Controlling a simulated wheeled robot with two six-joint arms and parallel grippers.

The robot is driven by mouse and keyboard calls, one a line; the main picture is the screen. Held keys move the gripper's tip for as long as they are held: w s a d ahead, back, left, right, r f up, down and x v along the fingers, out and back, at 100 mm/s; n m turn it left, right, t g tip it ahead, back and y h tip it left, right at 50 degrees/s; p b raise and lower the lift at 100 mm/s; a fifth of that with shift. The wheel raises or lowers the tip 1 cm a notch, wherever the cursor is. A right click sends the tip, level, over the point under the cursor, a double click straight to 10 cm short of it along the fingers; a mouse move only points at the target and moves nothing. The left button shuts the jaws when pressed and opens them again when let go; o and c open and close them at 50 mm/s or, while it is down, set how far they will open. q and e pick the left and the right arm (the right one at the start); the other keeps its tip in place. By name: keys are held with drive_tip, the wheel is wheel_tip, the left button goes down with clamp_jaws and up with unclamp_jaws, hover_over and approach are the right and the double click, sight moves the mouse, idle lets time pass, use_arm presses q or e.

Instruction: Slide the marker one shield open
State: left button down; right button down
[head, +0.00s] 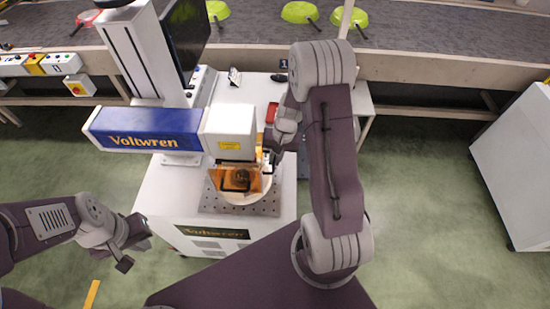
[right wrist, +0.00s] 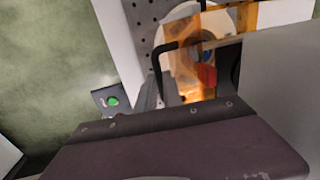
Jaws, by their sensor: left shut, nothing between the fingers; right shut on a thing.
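The laser marker (head: 145,130) labelled Voltwren stands on a white cabinet. Its orange see-through shield (head: 248,181) hangs under the white marking head, in front of a round dark part on a pale disc. In the right wrist view the orange shield (right wrist: 180,75) fills the upper middle, with a black bar handle (right wrist: 163,47) beside it. My right gripper (head: 269,153) is at the shield's right side, shut on what appears to be this handle; the contact is mostly hidden. My left gripper (head: 127,262) is shut and empty, low at the left, away from the marker.
A perforated plate (head: 213,207) lies under the shield. A green button on a dark box (right wrist: 112,101) shows in the right wrist view. A conveyor (head: 250,35) with lime pans runs along the back. A white cabinet (head: 520,160) stands at far right; the floor between is clear.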

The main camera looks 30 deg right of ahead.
wheel_tip(320, 180, up, 10)
drive_tip(key=p, duration=0.7)
drive_tip(key=shift+r+p, duration=0.25)
drive_tip(key=shift+p, duration=0.15)
drive_tip(key=c, duration=1.5)
unclamp_jaws()
drive_tip(key=r, duration=0.3)
drive_tip(key=d+r, duration=0.1)
drive_tip(key=r, duration=0.2)
drive_tip(key=r+b, duration=0.1)
drive_tip(key=r, duration=0.1)
drive_tip(key=shift+s+d+r, duration=0.2)
drive_tip(key=shift+s+r, duration=0.2)
